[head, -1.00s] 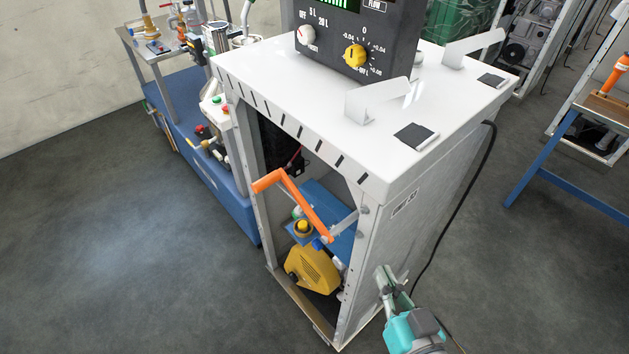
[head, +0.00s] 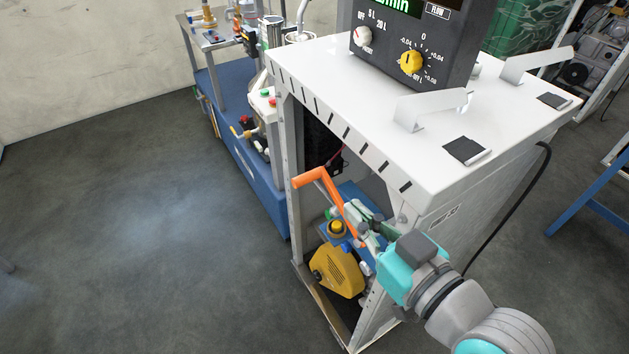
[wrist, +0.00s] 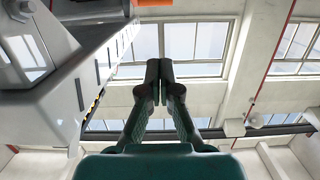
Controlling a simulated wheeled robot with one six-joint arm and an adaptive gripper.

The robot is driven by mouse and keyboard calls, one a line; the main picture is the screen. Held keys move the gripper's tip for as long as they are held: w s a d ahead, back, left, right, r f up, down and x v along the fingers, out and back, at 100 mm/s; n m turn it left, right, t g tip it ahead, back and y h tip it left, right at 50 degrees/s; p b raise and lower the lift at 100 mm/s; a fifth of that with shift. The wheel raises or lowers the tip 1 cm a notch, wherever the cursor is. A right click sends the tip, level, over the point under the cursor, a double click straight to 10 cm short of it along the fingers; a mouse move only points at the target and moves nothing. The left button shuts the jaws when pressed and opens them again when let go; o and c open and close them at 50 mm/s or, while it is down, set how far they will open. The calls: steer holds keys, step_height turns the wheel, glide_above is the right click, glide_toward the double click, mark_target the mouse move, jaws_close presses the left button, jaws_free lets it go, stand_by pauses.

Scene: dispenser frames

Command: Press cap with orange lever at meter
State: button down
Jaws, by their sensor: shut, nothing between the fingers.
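The orange lever (head: 328,186) is bent and sticks out of the open front of the white cabinet. A yellow cap with a dark ring (head: 337,227) sits just below it on a blue part. The meter (head: 410,52), a dark box with a yellow knob, stands on the cabinet top. My gripper (head: 352,212) is shut and empty, at the cabinet opening beside the lever's lower part and covering some of it. I cannot tell whether they touch. In the wrist view my shut gripper (wrist: 159,75) points up, with an orange piece (wrist: 152,3) at the top edge.
The white cabinet top (head: 350,105) overhangs the opening and carries bent metal brackets (head: 430,108). A yellow machine part (head: 337,270) sits low inside. A blue-based cart (head: 240,150) stands behind left. The grey floor at left is clear.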

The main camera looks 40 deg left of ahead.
glide_toward(307, 182)
steer(key=w+a+r, duration=0.2)
steer(key=a+r, duration=0.2)
steer(key=shift+w+a+f, duration=0.2)
steer(key=shift+a+f, duration=0.55)
steer(key=shift+f, duration=0.1)
steer(key=shift+w+a+f, duration=0.2)
steer(key=shift+a+f, duration=0.55)
steer(key=shift+f, duration=0.1)
steer(key=shift+w+a+f+g+h, duration=0.25)
steer(key=shift+a+f+g+h, duration=0.15)
steer(key=shift+a+f+h, duration=0.3)
steer(key=shift+w+a+f+g+h, duration=0.1)
steer(key=shift+a+f+g+h, duration=0.1)
steer(key=shift+f+h, duration=0.45)
steer(key=shift+w+a+f+g+h, duration=0.1)
steer(key=shift+a+f+h, duration=0.15)
steer(key=shift+f, duration=0.65)
steer(key=shift+w+a+f+g+h, duration=0.15)
steer(key=shift+f+h, duration=0.35)
steer(key=shift+f, duration=0.45)
